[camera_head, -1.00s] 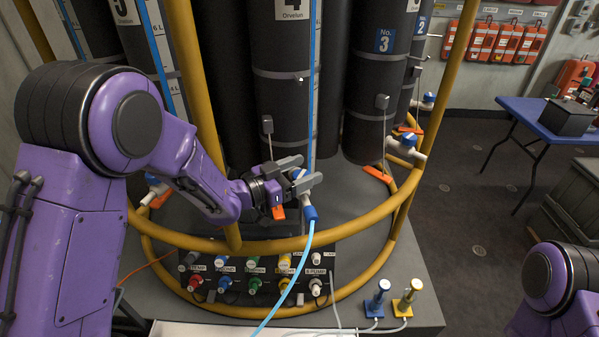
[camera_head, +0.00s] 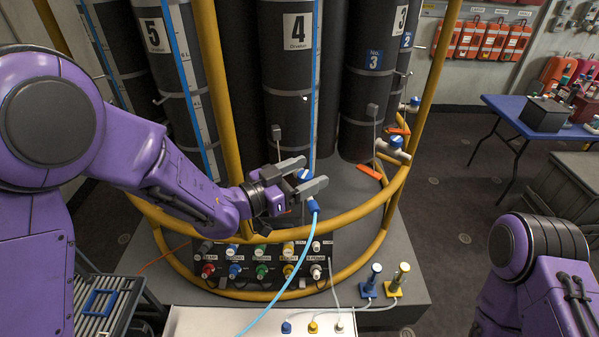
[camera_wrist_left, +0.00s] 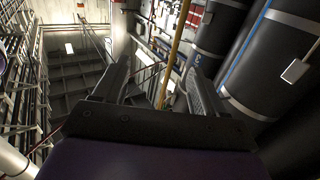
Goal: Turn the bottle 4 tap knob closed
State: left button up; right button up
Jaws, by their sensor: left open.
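Bottle 4 (camera_head: 290,72) is a tall dark cylinder with a white "4" label, standing in the yellow ring frame. Its tap has a blue knob (camera_head: 304,174) low in front, with a light blue hose on a blue fitting (camera_head: 313,206) below it. My left gripper (camera_head: 316,173) is open, its two grey fingers around the knob in the head view. I cannot tell whether they touch it. The left wrist view shows the spread fingers (camera_wrist_left: 158,92) but no knob. My right gripper is out of view; only part of my right arm shows.
Yellow rails (camera_head: 290,228) curve below and beside the left arm. A panel of coloured connectors (camera_head: 262,262) sits below. The bottle 3 tap (camera_head: 394,150) is to the right. A blue table (camera_head: 510,108) stands far right, with open floor before it.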

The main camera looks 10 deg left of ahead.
pick_arm(q)
jog(key=n+t+y+b, duration=0.5)
jog(key=n+y, duration=0.4)
send_near(304, 180)
jog(key=d, duration=0.3)
jog(key=w+d, duration=0.1)
jog(key=d, duration=0.1)
jog(key=shift+d+f, duration=0.15)
jog(key=shift+f, duration=0.2)
jog(key=w+a+y+p, duration=0.1)
jog(key=w, duration=0.2)
jog(key=w+a+y+p, duration=0.1)
jog(key=w+p, duration=0.1)
jog(key=w, duration=0.2)
jog(key=w+a+y+p, duration=0.1)
jog(key=w, duration=0.3)
jog(key=shift+r+y, duration=0.3)
jog(key=shift+r, duration=0.1)
